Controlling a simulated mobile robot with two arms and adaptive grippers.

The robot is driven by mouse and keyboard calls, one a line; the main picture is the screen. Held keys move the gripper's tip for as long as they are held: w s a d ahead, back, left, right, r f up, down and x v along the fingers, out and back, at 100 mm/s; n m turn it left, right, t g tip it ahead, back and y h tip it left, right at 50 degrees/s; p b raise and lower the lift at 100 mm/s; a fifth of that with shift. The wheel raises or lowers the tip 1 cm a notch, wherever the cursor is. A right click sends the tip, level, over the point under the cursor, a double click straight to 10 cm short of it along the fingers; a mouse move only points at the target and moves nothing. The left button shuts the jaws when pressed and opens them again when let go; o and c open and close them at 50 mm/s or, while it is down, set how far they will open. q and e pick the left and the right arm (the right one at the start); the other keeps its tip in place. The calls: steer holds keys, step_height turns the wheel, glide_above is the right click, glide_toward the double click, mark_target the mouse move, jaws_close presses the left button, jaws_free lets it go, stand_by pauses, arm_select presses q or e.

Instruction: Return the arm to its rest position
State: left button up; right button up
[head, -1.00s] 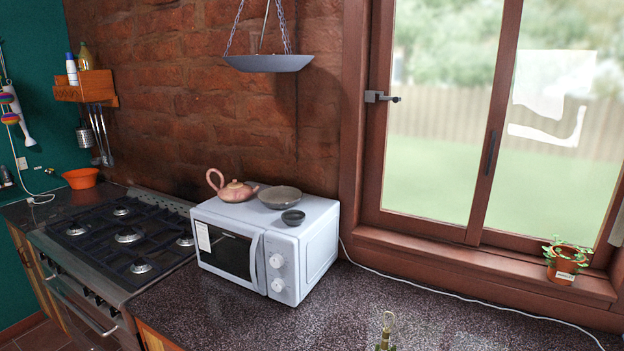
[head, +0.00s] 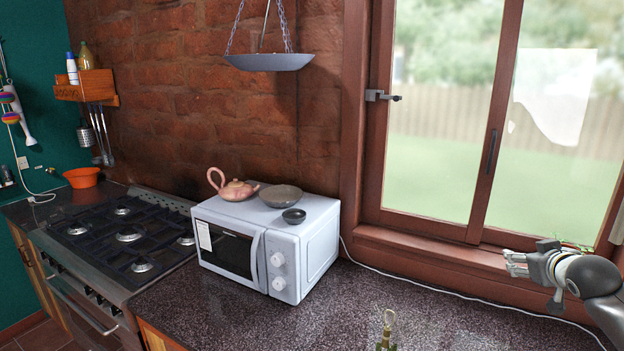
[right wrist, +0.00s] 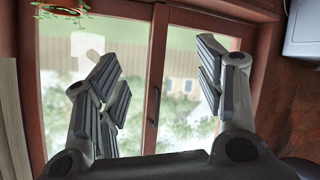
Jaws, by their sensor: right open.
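My right gripper (head: 516,264) has come into the head view at the right edge, in front of the window sill. Its fingers point left, towards the room's middle. In the right wrist view its two fingers (right wrist: 160,85) are spread wide apart with nothing between them. Behind them lies the window. My right arm (head: 600,290) runs out of the head view at the right. My left gripper is not in view.
A white microwave (head: 318,250) stands on the dark counter (head: 350,315), with a teapot (head: 235,190) and two bowls on top. A gas stove (head: 130,235) is at left. A hanging scale pan (head: 270,62) is above. The plant on the sill is mostly hidden by my gripper.

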steer(key=s+a+f+n+g+y, duration=0.1)
steer(key=s+a+f+g, duration=0.1)
steer(key=s+a+f, duration=0.75)
steer(key=s+a+f+n+g+y, duration=0.2)
steer(key=s+a+f, duration=0.4)
steer(key=a+f, duration=0.55)
steer(key=s+a+f+m+g, duration=0.1)
steer(key=s+a+f+g, duration=0.25)
steer(key=s, duration=0.95)
steer(key=s+a+f+m+g, duration=0.1)
steer(key=s+a+f+g, duration=0.2)
steer(key=s, duration=1)
step_height(320, 180, down, 34)
steer(key=s+b, duration=0.2)
steer(key=b, duration=0.4)
steer(key=s+d+f+b, duration=0.2)
steer(key=s+f+b, duration=0.2)
steer(key=s+f, duration=1.2)
step_height(320, 180, down, 3)
steer(key=shift+d+f+n+g, duration=0.1)
steer(key=shift+d+n+g, duration=0.25)
steer(key=shift+n+g, duration=0.1)
